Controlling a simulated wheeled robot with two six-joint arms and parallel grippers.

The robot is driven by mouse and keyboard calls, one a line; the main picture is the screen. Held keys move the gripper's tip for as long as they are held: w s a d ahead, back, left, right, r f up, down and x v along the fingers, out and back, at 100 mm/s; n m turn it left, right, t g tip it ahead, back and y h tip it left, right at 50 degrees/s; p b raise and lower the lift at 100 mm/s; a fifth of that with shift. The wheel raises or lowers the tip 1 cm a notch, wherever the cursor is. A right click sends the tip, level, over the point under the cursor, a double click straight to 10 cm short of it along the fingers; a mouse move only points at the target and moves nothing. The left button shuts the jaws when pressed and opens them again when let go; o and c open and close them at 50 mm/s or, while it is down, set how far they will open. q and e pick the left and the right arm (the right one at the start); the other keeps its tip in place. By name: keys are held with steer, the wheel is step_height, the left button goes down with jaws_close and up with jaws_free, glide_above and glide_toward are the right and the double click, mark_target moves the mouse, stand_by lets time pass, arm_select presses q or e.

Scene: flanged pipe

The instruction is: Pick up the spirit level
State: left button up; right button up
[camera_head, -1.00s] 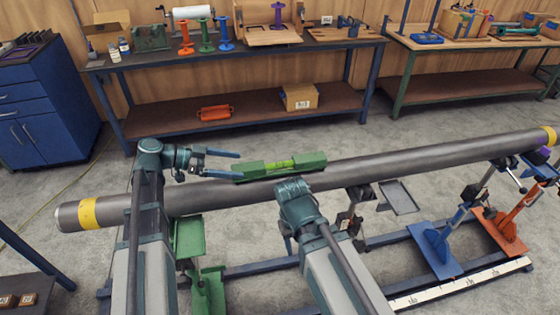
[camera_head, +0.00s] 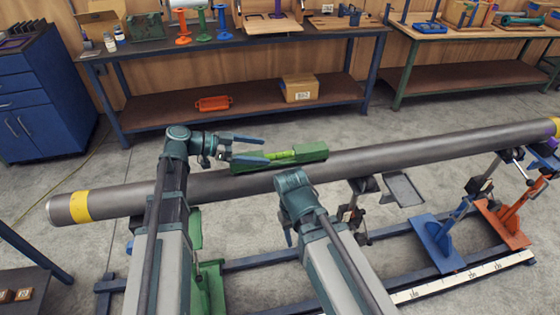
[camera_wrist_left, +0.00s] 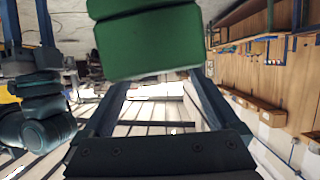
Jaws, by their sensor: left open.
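The spirit level (camera_head: 280,158) is a green bar with a yellow-green vial in its middle. It lies along the top of the grey pipe (camera_head: 400,151). My left gripper (camera_head: 264,151) is open at the level's left end, its blue fingers pointing right. One finger shows on the far side and one in front of the level's left part; contact cannot be told. In the left wrist view a green block, apparently the level (camera_wrist_left: 150,42), fills the top centre, ahead of the open left gripper (camera_wrist_left: 158,88). My right arm's wrist is in front of the pipe, its gripper hidden.
The pipe has yellow bands and rests on stands, among them a blue stand (camera_head: 437,243) and an orange stand (camera_head: 502,222). A workbench (camera_head: 240,46) with tools stands behind, with a blue cabinet (camera_head: 40,100) to its left. Open floor lies between pipe and bench.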

mark_target(274, 154)
arm_select(q)
steer(key=shift+d+f, duration=0.1)
steer(key=shift+d, duration=0.15)
steer(key=b+x, duration=0.1)
steer(key=x, duration=0.1)
steer(key=b+x, duration=0.1)
steer(key=x, duration=0.2)
steer(key=shift+s+d+f, duration=0.1)
steer(key=shift+s, duration=0.15)
jaws_close()
